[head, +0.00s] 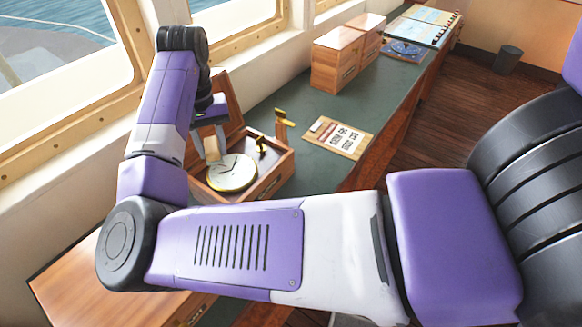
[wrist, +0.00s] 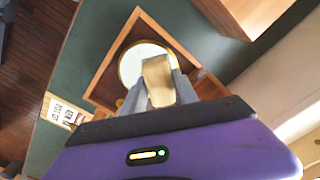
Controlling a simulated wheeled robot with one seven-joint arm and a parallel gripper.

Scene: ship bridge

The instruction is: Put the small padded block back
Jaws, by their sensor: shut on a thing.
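My gripper (wrist: 157,88) is shut on a small tan padded block (wrist: 158,75), seen between its two grey fingers in the wrist view. In the head view the block (head: 212,148) hangs below my wrist, over or beside the left part of an open wooden box (head: 272,185). A round white dial with a brass rim (head: 232,174) sits in this box. In the wrist view the block covers part of the dial (wrist: 135,60). I cannot tell whether the block touches the dial or the box. My arm hides part of the box's left side.
The box stands on a green-topped counter (head: 305,98) below the windows. A card with large print (head: 338,137) lies to its right. Two wooden boxes (head: 335,66) stand farther back, with a blue chart and an open book (head: 425,27) beyond. My forearm crosses the foreground.

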